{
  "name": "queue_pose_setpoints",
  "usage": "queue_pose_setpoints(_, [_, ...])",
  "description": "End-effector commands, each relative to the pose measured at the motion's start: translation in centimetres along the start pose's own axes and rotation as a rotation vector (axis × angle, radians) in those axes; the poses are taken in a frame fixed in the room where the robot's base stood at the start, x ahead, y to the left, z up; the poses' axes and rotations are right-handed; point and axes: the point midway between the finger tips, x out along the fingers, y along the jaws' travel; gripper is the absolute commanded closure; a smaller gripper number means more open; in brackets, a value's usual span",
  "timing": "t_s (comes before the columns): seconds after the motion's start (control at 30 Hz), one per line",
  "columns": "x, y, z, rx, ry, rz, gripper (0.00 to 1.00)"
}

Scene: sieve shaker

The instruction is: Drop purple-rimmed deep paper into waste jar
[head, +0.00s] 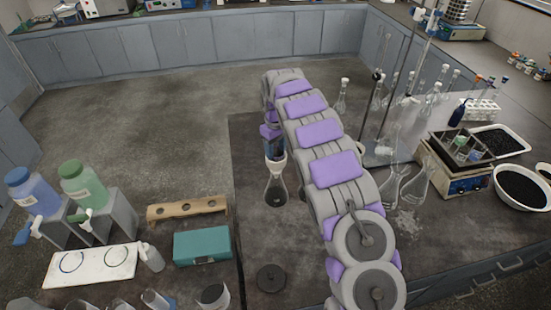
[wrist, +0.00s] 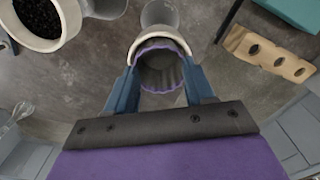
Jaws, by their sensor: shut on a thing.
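The purple-rimmed deep paper (wrist: 160,66) is a fluted cup between the two blue fingers of my gripper (wrist: 160,88) in the wrist view. My gripper is shut on its rim. A cream ring or funnel mouth (wrist: 226,45) curves close around the paper's far side; I cannot tell whether the paper sits inside it or above it. In the head view my gripper (head: 274,148) points down over a cream funnel (head: 276,168) on a glass flask (head: 275,190). The paper is hidden there. I cannot clearly identify the waste jar.
A cream-rimmed bowl of black granules (wrist: 72,20) is at the wrist view's upper left. A wooden rack (head: 187,208) and teal box (head: 202,245) lie left of the flask. Glassware (head: 415,185) stands right of my arm. A dark disc (head: 270,278) lies near the front.

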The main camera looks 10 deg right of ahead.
Motion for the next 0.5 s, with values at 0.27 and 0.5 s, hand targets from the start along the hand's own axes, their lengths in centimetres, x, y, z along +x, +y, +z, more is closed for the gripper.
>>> queue_pose_setpoints(0.27, [-1.6,0.0,0.0,0.000,0.000,0.000,0.55])
queue_pose_setpoints(0.5, [-2.9,0.0,0.0,0.000,-0.001,0.000,0.55])
